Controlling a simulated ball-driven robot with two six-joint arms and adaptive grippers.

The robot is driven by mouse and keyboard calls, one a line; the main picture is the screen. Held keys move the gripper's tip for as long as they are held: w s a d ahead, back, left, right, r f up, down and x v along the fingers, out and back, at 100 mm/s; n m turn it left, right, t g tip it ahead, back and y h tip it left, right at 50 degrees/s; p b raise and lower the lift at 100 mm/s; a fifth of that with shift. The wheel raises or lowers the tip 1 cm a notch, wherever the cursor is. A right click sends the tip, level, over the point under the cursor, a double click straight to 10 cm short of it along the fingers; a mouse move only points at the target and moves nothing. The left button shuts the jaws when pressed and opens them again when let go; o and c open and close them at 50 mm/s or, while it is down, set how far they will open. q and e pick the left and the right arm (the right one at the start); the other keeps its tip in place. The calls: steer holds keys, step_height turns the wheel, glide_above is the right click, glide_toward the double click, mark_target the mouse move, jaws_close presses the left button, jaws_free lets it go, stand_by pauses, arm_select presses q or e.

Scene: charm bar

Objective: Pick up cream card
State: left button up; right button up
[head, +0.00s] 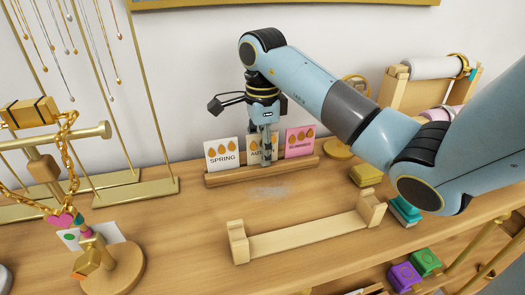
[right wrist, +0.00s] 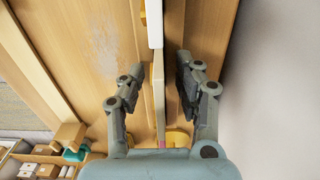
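The cream card (head: 254,153) with orange drops stands upright in the middle of a wooden card rack (head: 225,179), between a white SPRING card (head: 221,154) and a pink card (head: 300,141). My right gripper (head: 267,147) points down over the cream card and hides part of it. In the right wrist view, the fingers of my right gripper (right wrist: 160,68) are open, one on each side of the thin upper edge of the cream card (right wrist: 158,90). I see no clear contact. My left gripper is not in view.
An empty pale wooden tray (head: 310,236) lies in front of the rack. Necklace stands (head: 130,190) and a bracelet stand (head: 115,268) are at the left. Small yellow (head: 366,174) and teal boxes (head: 405,210) sit to the right, under my right arm.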

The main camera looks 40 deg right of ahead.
jaws_close()
